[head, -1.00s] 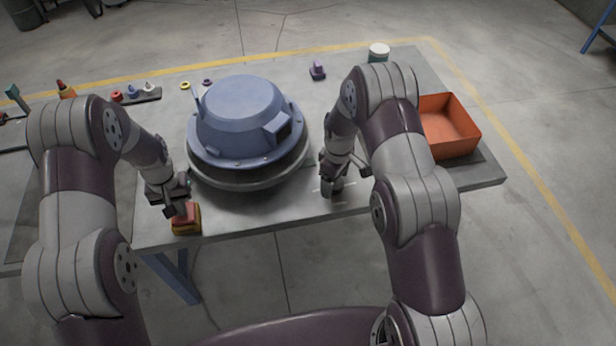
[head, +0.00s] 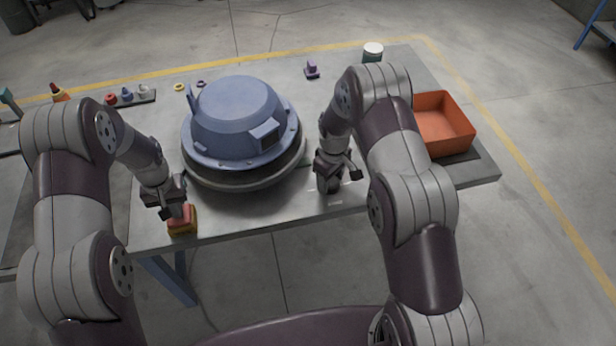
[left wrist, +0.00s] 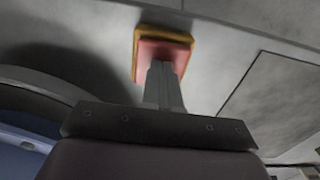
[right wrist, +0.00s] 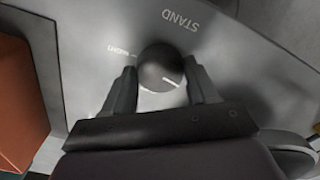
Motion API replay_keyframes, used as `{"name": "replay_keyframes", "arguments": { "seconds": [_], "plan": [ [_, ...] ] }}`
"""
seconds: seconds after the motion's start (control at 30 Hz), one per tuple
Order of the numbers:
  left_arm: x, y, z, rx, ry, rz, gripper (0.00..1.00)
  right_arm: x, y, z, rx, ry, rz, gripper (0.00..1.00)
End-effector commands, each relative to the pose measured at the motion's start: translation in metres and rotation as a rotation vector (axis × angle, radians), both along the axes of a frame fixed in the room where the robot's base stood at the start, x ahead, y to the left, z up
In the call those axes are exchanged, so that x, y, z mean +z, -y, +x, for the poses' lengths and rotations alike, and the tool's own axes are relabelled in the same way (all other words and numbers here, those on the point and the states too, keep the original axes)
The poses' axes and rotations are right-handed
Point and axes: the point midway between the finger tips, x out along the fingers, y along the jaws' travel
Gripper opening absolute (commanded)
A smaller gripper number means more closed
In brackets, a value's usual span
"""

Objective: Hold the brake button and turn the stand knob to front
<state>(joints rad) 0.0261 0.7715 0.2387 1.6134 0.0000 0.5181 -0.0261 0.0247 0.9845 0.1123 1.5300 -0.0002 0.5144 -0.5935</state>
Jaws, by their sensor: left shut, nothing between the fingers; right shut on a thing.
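The brake button, a red cap (head: 181,218) on a yellow base (head: 183,231), sits at the table's front left edge. My left gripper (head: 178,212) is shut and empty, its fingertips down against the cap. In the left wrist view its closed fingers (left wrist: 160,72) meet the red cap (left wrist: 176,50). The dark round stand knob (right wrist: 160,68) is between the fingers of my right gripper (right wrist: 160,88), which is shut on it. Its white mark points to the lower right in that view. "STAND" and a side label, apparently "RIGHT", are printed beside it. In the head view my right gripper (head: 334,180) largely hides the knob.
A blue hood (head: 238,115) on a round grey stand (head: 245,180) fills the table's middle, between my grippers. An orange bin (head: 442,125) stands at the right. A lidded jar (head: 372,53), a purple item (head: 311,69) and small coloured pieces (head: 126,95) lie farther back.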

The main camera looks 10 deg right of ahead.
Motion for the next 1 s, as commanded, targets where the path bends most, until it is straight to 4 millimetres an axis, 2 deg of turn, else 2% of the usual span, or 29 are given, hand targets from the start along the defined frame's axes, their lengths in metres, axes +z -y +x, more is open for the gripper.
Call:
{"name": "replay_keyframes", "arguments": {
  "seconds": [1.0],
  "plan": [
    [-0.0014,-0.0002,-0.0004,0.0,-0.001,0.0,0.0,-0.0013,0.0002,-0.0007,-0.956,-0.002,0.001,0.28]
  ]
}}
